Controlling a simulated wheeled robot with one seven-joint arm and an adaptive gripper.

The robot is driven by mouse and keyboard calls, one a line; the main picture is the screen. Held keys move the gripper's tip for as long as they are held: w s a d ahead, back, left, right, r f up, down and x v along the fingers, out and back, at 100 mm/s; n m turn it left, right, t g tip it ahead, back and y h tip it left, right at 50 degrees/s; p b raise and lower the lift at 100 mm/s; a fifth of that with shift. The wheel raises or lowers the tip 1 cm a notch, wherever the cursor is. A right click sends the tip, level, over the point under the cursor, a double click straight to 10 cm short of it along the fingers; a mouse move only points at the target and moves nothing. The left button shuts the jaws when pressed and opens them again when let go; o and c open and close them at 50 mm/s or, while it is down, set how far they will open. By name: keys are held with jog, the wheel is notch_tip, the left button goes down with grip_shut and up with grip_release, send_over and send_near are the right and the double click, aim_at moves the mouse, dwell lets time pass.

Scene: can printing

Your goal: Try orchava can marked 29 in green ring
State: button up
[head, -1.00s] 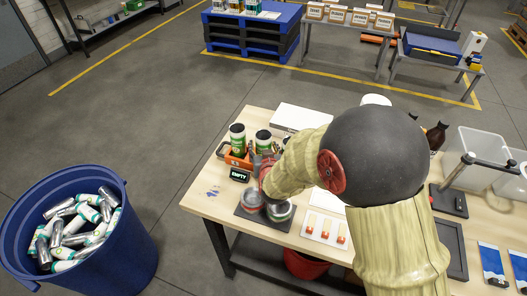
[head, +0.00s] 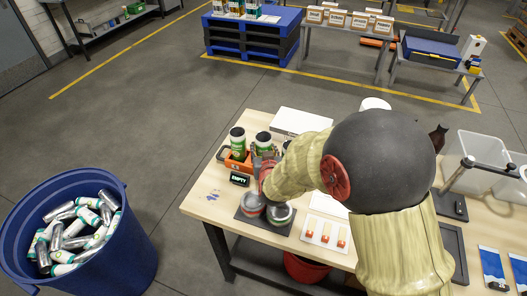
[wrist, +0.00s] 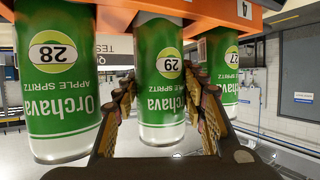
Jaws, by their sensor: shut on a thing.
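The green-and-white Orchava can marked 29 (wrist: 160,75) stands between the fingers of my gripper (wrist: 168,115) in the wrist view, which is upside down. My gripper is shut on it. Its far end is at the orange rack (wrist: 262,22). Can 28 (wrist: 58,80) and can 27 (wrist: 226,65) flank it. In the head view my gripper (head: 264,166) is at the orange rack (head: 235,164), and can 29 is mostly hidden there. The green ring (head: 281,216) lies on a dark mat (head: 262,226), beside a red ring (head: 252,203).
An EMPTY display (head: 239,179) stands in front of the rack. A white tray with orange pieces (head: 324,232) lies right of the mat. A blue bin of cans (head: 125,240) stands left of the table. The table's front-left corner is clear.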

aim_at(264, 142)
notch_tip(264, 142, up, 3)
jog(key=shift+f+p, duration=0.1)
jog(key=shift+p, duration=0.2)
jog(key=s+r+p, duration=0.1)
jog(key=s+r, duration=0.1)
jog(key=r, duration=0.1)
jog(key=s+r+p, duration=0.1)
jog(key=s+r, duration=0.2)
jog(key=shift+s+r, duration=0.1)
jog(key=a+p+v, duration=0.1)
jog(key=p+v, duration=0.1)
jog(key=v, duration=0.7)
notch_tip(264, 142, up, 7)
jog(key=p, duration=0.6)
jog(key=shift+s, duration=0.25)
jog(key=shift+d+f, duration=0.2)
jog(key=shift+f, duration=0.05)
